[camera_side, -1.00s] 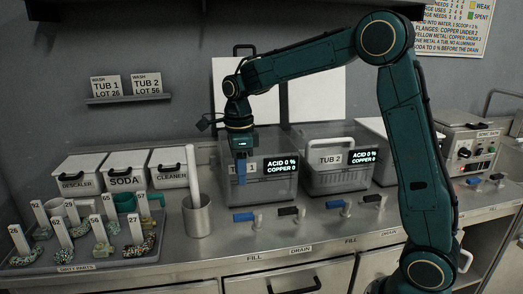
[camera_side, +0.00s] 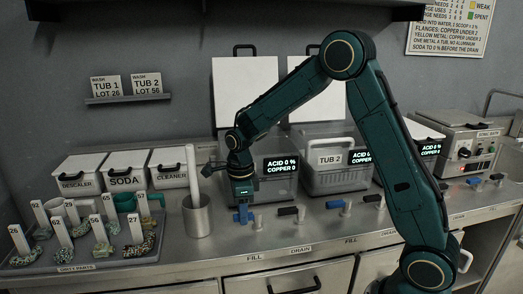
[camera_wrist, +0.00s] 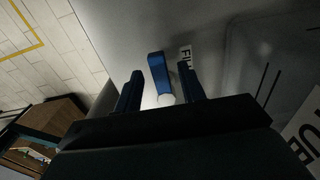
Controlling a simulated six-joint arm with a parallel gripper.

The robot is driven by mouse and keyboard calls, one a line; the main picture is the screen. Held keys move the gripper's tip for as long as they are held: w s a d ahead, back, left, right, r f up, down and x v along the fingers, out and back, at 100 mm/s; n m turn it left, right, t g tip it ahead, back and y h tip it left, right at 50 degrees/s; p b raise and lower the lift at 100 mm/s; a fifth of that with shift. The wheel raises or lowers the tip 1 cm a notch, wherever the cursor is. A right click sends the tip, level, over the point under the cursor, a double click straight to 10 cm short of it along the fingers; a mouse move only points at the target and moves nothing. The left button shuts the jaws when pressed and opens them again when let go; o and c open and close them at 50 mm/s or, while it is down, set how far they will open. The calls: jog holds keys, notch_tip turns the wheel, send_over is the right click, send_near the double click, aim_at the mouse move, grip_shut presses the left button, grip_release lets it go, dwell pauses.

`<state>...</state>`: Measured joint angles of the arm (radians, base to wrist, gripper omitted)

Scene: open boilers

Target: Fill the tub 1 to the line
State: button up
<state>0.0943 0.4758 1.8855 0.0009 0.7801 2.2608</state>
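Tub 1 (camera_side: 283,183) is the grey tub at the left of the pair, partly behind my arm; its display (camera_side: 281,165) reads acid 0 % and copper 0. The water level inside and the line cannot be seen. My gripper (camera_side: 243,216) points down in front of tub 1, low over its blue FILL valve handle (camera_side: 236,217). In the wrist view, the blue handle (camera_wrist: 156,66) stands between the two fingers of my gripper (camera_wrist: 161,74). Gaps show on both sides, so the fingers are open around it and not closed on it.
The black drain handle (camera_side: 287,211) is close to the right of my gripper. Tub 2 (camera_side: 335,180) and its blue handle (camera_side: 336,204) are further right. A metal cylinder (camera_side: 197,218) with a tall rod stands close on the left. The dirty parts tray (camera_side: 75,268) is far left.

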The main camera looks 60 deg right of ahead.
jog(key=shift+f, duration=0.1)
jog(key=shift+c, duration=0.2)
grip_shut()
